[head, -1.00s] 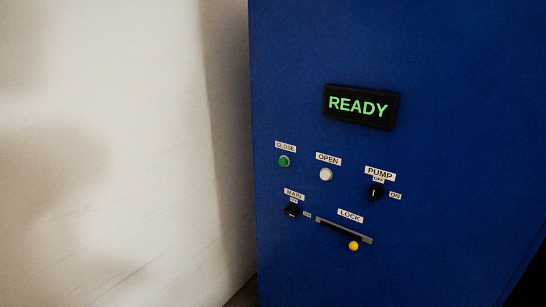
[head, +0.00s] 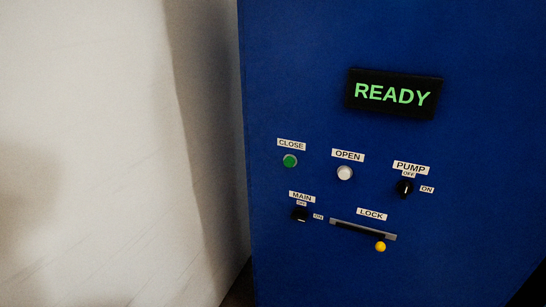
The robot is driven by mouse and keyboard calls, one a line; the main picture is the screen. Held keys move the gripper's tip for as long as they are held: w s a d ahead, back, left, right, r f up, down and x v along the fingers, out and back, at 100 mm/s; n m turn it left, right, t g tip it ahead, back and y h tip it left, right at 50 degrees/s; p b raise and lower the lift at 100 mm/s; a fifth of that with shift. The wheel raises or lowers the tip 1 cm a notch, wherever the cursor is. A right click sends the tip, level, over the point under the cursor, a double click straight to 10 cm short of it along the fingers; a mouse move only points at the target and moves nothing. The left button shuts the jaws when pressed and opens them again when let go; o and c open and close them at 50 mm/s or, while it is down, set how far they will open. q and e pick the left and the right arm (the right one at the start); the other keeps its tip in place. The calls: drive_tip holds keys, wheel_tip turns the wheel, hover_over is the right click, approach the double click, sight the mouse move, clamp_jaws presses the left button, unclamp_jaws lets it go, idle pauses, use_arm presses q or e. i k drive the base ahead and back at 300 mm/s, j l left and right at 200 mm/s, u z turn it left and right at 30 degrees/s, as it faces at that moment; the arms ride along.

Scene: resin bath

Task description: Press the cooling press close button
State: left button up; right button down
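The green round close button (head: 290,161) sits on the blue front of the press (head: 300,60), under a white label reading CLOSE (head: 291,144). To its right is the white open button (head: 344,173) under its OPEN label. A black display (head: 393,94) above them reads READY in green letters. Neither of my grippers shows in the head view, and nothing covers the close button.
The black pump knob (head: 404,189) is at the right and the main switch (head: 300,214) is below the close button. The lock slot (head: 363,229) has a yellow knob (head: 380,246) toward its right end. A pale wall (head: 90,120) stands at the left.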

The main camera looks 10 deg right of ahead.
sight(289, 162)
drive_tip(key=i+j, duration=0.2)
drive_tip(key=i+j+z, duration=0.1)
drive_tip(key=j, duration=0.3)
drive_tip(key=i+j, duration=0.3)
drive_tip(key=j+z, duration=0.05)
